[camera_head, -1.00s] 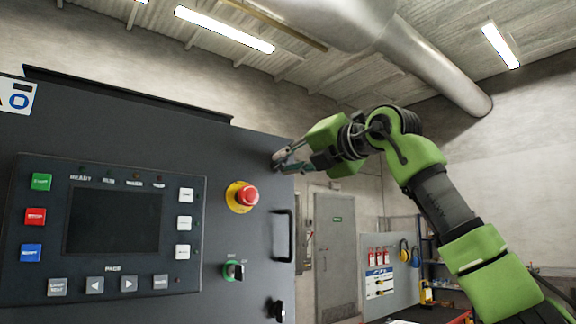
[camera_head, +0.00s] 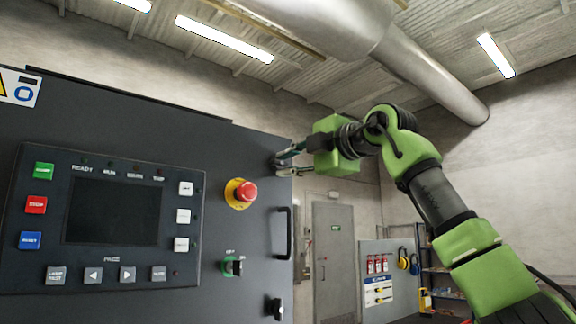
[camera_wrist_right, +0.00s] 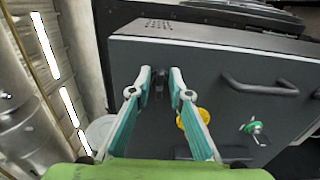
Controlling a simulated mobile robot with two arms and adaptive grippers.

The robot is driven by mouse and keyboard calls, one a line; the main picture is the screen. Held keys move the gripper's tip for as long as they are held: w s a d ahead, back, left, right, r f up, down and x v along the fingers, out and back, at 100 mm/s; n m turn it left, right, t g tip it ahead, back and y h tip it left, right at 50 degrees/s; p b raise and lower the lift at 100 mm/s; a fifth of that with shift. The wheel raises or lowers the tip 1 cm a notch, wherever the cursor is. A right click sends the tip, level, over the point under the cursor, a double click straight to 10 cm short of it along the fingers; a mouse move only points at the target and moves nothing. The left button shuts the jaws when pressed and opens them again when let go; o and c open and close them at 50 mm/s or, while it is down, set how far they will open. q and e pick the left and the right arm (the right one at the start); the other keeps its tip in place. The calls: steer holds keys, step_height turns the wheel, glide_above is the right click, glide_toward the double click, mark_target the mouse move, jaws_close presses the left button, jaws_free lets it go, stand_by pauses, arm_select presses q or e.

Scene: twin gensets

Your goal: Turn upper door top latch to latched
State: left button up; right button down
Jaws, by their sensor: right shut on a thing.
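The upper door (camera_head: 240,140) is a dark grey panel that looks closed. Its top latch (camera_wrist_right: 160,82) is a small black piece near the panel's upper edge, between my right fingertips in the right wrist view. My right gripper (camera_head: 277,161) is at the door's upper right corner, shut on this latch; it also shows in the right wrist view (camera_wrist_right: 160,88), with teal fingers on both sides of the latch. The fingers hide much of the latch, so its exact angle is hard to tell. My left gripper is not in view.
The door carries a control panel with a screen (camera_head: 113,211), a red emergency stop (camera_head: 246,192), a green-ringed key switch (camera_head: 233,266), a black handle (camera_head: 284,234) and a lower black latch (camera_head: 275,307). Free room lies right of the door, before a grey room door (camera_head: 333,255).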

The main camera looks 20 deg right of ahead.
stand_by(0.3)
steer(key=c, duration=1.8)
jaws_free()
steer(key=shift+c, duration=0.2)
steer(key=v, duration=1.2)
